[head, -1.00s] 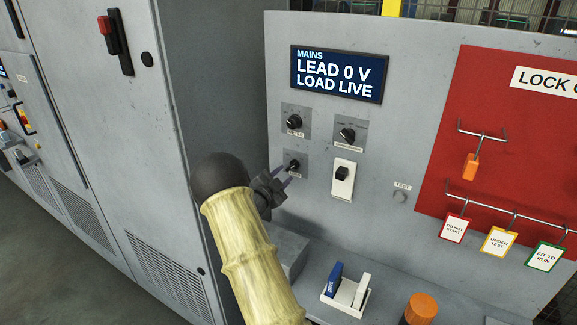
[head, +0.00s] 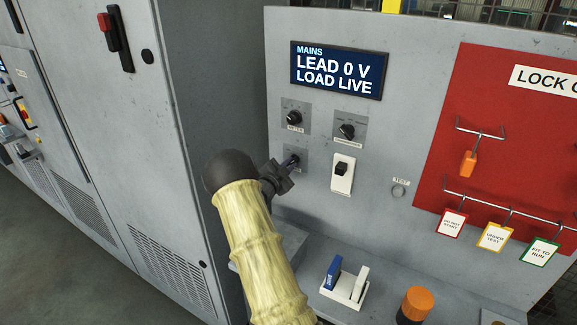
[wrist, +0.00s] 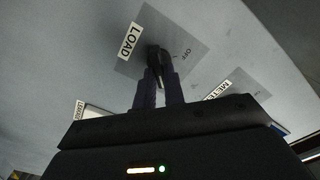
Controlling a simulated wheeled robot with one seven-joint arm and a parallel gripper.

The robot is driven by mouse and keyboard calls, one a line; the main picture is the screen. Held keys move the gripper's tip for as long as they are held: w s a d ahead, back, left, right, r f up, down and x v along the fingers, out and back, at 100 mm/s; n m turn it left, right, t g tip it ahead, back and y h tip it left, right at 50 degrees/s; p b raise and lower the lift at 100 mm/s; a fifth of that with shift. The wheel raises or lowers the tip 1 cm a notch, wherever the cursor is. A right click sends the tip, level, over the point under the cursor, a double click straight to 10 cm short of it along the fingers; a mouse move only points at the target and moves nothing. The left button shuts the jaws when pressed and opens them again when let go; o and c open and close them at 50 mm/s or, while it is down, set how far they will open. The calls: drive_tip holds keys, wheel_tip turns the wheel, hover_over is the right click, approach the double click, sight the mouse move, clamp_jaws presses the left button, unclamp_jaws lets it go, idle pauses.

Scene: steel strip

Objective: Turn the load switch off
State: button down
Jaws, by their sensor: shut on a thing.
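The load switch is a black rotary knob (wrist: 155,54) on a small grey plate (wrist: 181,38). In the wrist view the plate carries a white LOAD label and an OFF mark. In the head view its plate (head: 300,153) is at the lower left of the switch group, and my gripper (head: 292,161) covers most of the knob. In the wrist view the two dark fingers of my gripper (wrist: 160,75) are shut on the knob, one on each side. The display (head: 338,71) reads MAINS, LEAD 0 V, LOAD LIVE.
The METER knob (head: 293,117) is just above, with another rotary knob (head: 347,131) and a white-plated rocker switch (head: 342,173) to the right. The red lockout board (head: 510,130) is farther right. A grey cabinet (head: 120,150) stands close on the left.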

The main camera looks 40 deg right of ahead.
drive_tip(key=shift+n+b, duration=0.4)
drive_tip(key=n+b, duration=0.2)
drive_tip(key=n, duration=0.1)
drive_tip(key=shift+w+n, duration=0.1)
drive_tip(key=shift+n, duration=0.2)
drive_tip(key=n, duration=0.4)
drive_tip(key=n+p, duration=0.1)
drive_tip(key=n, duration=0.8)
drive_tip(key=shift+w+a, duration=0.15)
drive_tip(key=shift+w, duration=0.1)
drive_tip(key=shift+n, duration=0.4)
drive_tip(key=c, duration=1.5)
unclamp_jaws()
